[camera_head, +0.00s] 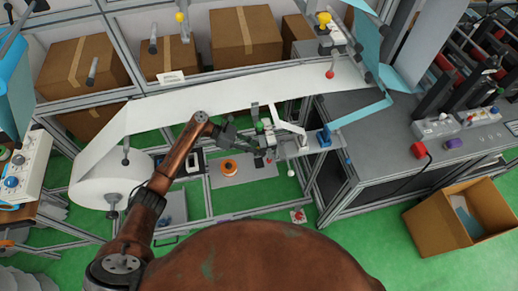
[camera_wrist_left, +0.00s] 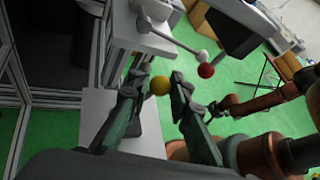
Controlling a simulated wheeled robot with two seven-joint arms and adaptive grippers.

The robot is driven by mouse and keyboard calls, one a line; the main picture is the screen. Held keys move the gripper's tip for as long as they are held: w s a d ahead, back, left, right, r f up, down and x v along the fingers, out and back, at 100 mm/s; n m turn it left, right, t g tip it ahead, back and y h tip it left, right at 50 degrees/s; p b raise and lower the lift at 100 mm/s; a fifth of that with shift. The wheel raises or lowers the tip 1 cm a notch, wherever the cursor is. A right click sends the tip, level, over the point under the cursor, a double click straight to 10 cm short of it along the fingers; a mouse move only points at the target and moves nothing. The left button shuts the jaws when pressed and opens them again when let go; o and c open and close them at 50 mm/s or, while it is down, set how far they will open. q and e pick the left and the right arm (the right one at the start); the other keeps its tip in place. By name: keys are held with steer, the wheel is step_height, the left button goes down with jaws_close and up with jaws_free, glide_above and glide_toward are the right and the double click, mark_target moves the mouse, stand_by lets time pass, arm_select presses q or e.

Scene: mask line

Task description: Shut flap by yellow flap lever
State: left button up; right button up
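My left gripper (camera_head: 264,148) reaches over the front of the mask line in the head view, beside a small metal bracket assembly (camera_head: 298,146). In the left wrist view my left gripper (camera_wrist_left: 157,84) is open, its two dark fingers apart. A yellow ball knob (camera_wrist_left: 160,86) shows between the fingertips; I cannot tell whether either finger touches it. The knob's rod is mostly hidden, and the knob cannot be made out near the gripper in the head view. I cannot tell which part is the flap. My right gripper is in neither view.
A red ball lever (camera_wrist_left: 206,70) sits close by in the left wrist view. A white material web (camera_head: 225,92) runs behind my arm in the head view. An orange ring (camera_head: 229,167) lies on a plate below. An open cardboard box (camera_head: 425,222) stands right. Green floor is free in front.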

arm_select(q)
jaws_close()
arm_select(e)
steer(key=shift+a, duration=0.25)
